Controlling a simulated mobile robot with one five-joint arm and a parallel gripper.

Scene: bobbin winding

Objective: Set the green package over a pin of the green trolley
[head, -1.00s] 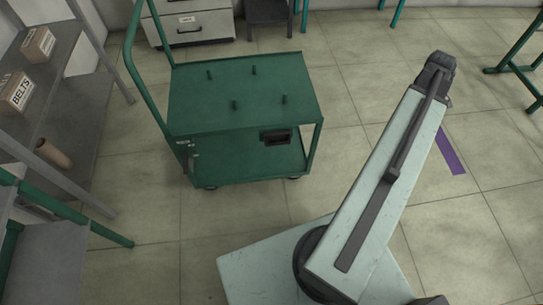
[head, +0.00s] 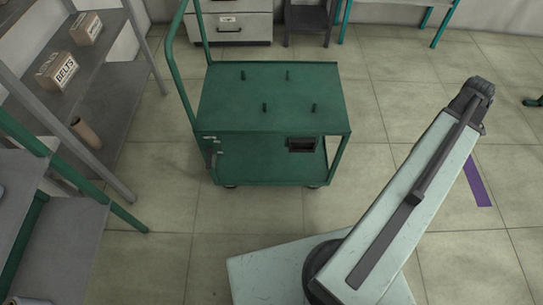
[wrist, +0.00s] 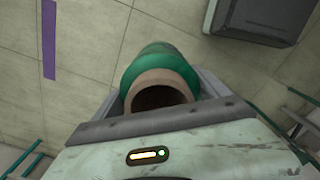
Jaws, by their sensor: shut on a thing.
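The green trolley (head: 235,156) stands on the floor left of centre in the head view. Several short upright pins stick up from its top deck (head: 290,87), and all are bare. A tall handle rises at its left side. In the wrist view my gripper (wrist: 165,88) is shut on the green package (wrist: 158,58), a green wound body on a brown hollow tube whose open end faces the camera. In the head view my arm reaches up to the right of the trolley, apart from it. The package and gripper fingers are hidden there.
A grey shelf (head: 105,75) on the left holds a box marked BELTS (head: 57,72), another box (head: 85,28) and a brown tube (head: 86,132). A drawer cabinet (head: 232,24) stands behind the trolley. Floor right of the trolley is open, with a purple strip (head: 477,180).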

